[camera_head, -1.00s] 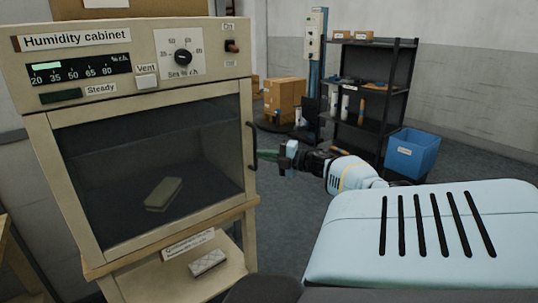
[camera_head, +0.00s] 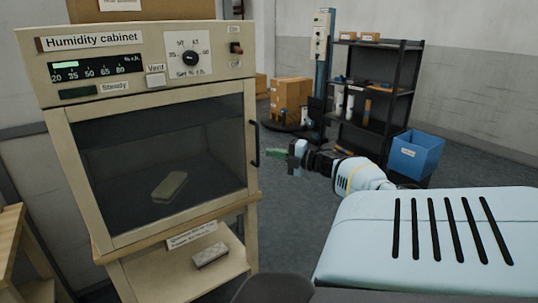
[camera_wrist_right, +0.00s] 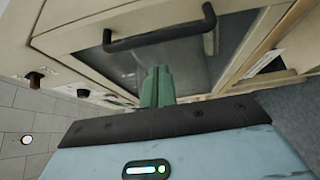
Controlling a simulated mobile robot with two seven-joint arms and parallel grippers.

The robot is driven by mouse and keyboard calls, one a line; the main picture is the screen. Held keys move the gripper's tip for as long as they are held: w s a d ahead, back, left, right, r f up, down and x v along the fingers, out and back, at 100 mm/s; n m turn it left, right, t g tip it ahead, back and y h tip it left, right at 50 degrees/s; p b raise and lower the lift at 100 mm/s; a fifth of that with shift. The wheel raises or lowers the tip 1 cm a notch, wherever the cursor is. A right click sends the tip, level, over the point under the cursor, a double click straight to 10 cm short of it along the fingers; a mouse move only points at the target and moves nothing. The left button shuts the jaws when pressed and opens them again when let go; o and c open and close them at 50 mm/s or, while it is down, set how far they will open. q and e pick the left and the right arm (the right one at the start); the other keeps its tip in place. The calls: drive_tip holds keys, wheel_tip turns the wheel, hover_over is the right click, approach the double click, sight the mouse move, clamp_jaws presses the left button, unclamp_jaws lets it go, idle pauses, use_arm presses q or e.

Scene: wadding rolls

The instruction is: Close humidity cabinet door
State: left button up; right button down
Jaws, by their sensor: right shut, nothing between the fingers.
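The humidity cabinet (camera_head: 52,100) stands at the left in the head view. Its glass door (camera_head: 160,150) appears shut or nearly shut against the frame; I cannot tell if a small gap is left. The dark door handle (camera_head: 255,144) is on the door's right edge. It also shows in the right wrist view (camera_wrist_right: 160,35). A pad-like roll (camera_head: 169,187) lies inside behind the glass. My right gripper (camera_head: 272,152) is shut and empty, just right of the handle and apart from it. Its green fingers show in the wrist view (camera_wrist_right: 158,85), pointing toward the door. My left gripper is not in view.
A shelf below the cabinet holds a small patterned block (camera_head: 209,255) and a label. A black rack (camera_head: 376,100), a blue bin (camera_head: 415,155) and cardboard boxes (camera_head: 291,100) stand behind to the right. Floor between cabinet and rack is clear.

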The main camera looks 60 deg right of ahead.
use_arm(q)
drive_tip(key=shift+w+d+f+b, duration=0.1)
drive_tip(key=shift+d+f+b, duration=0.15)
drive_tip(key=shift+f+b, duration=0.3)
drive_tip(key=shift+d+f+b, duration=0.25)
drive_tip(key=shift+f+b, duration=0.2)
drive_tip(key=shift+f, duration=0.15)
use_arm(e)
drive_tip(key=s+d+f, duration=0.1)
drive_tip(key=s+d, duration=0.4)
drive_tip(key=d, duration=0.1)
drive_tip(key=shift+d+f, duration=0.1)
